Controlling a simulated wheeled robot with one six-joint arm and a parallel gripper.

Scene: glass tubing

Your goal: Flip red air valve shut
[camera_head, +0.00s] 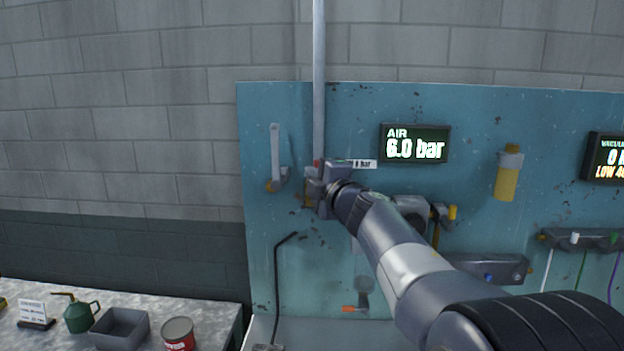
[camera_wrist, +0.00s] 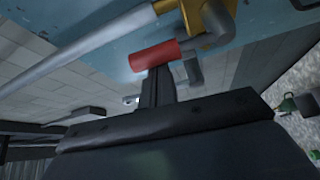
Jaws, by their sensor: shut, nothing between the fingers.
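The red air valve handle (camera_head: 317,163) is a small red patch in the head view, at the foot of a vertical grey pipe (camera_head: 319,80) and mostly hidden by my wrist. My gripper (camera_wrist: 158,72) is shut and empty. Its fingertips are right at the red sleeve; I cannot tell whether they touch. In the head view my gripper (camera_head: 317,190) is at the valve. The AIR display (camera_head: 415,144) reads 6.0 bar.
A grey lever (camera_head: 275,152) on a brass fitting is left of the valve. A yellow cylinder (camera_head: 508,175) and a manifold with coloured tubes (camera_head: 585,239) are on the blue panel (camera_head: 460,105) to the right. A bench (camera_head: 215,300) at lower left holds a green oil can (camera_head: 80,315).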

